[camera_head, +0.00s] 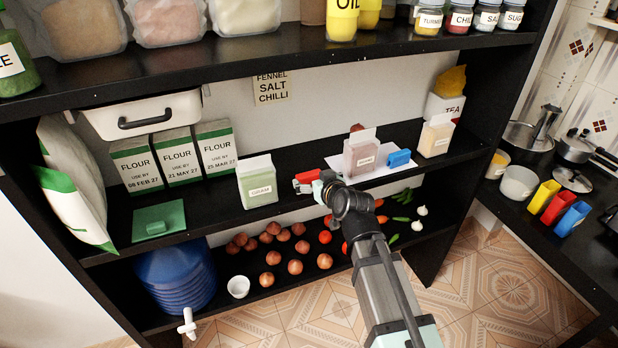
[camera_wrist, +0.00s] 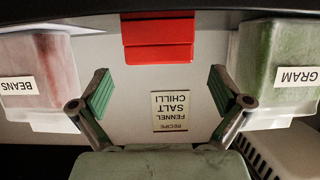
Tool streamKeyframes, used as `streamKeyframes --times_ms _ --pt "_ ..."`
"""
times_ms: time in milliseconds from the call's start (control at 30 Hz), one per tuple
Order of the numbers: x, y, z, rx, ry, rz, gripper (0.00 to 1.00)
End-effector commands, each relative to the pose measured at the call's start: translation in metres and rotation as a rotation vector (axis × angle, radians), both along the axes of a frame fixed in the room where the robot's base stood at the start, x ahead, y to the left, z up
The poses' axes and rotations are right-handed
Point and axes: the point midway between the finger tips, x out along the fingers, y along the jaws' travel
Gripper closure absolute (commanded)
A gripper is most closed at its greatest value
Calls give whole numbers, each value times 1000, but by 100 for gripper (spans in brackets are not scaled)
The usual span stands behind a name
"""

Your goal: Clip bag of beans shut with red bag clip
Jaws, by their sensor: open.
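The red bag clip (camera_head: 307,178) sits on the middle shelf between the gram bag and the bag of beans. In the wrist view the red clip (camera_wrist: 158,38) is beyond my fingertips, roughly centred between them and not held. My gripper (camera_wrist: 160,90) is open and empty; in the head view my gripper (camera_head: 322,186) is right beside the clip, partly covering it. The bag of beans (camera_head: 360,158) stands upright to the right, its pale top sticking up. In the wrist view the bag of beans (camera_wrist: 40,75) is at the left, shown upside down.
The gram bag (camera_head: 257,183) stands left of the clip; it is close to the right finger in the wrist view (camera_wrist: 280,65). A blue clip (camera_head: 400,158) lies right of the beans. Another shelf (camera_head: 280,44) hangs above. Flour bags (camera_head: 175,155) stand left.

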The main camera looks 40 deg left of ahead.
Motion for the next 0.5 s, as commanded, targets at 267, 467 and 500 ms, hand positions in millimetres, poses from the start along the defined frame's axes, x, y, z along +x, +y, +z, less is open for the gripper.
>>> streamKeyframes --times_ms 267,467,500 --pt "15 23 -14 -2 3 1 0" --pt "22 37 -22 -1 0 0 0" --pt "22 37 -23 -1 0 0 0"
